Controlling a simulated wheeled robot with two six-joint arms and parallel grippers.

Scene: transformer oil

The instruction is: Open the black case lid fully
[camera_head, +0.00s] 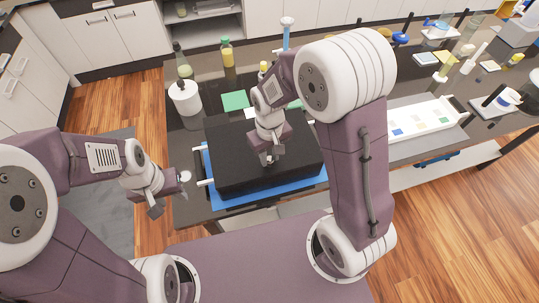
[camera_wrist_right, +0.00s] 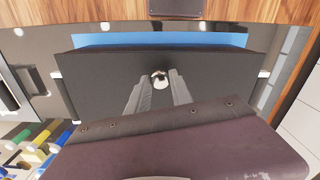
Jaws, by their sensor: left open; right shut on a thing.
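The black case (camera_head: 225,165) sits on a blue mat (camera_head: 250,197) near the front edge of the dark counter. Its lid looks flat and closed; its hinge is not visible. My right gripper (camera_head: 268,158) reaches down to the front part of the lid. In the right wrist view, its two fingers (camera_wrist_right: 160,88) are shut on a round silver knob (camera_wrist_right: 160,76) on the black lid (camera_wrist_right: 105,82). My left gripper (camera_head: 168,202) is open and empty, left of the case by the counter's edge.
A white jar (camera_head: 185,98) and bottles (camera_head: 227,55) stand behind and left of the case. A green pad (camera_head: 235,100) lies behind it. A white tray (camera_head: 415,118) with coloured squares is to the right. Free counter beside the case is narrow.

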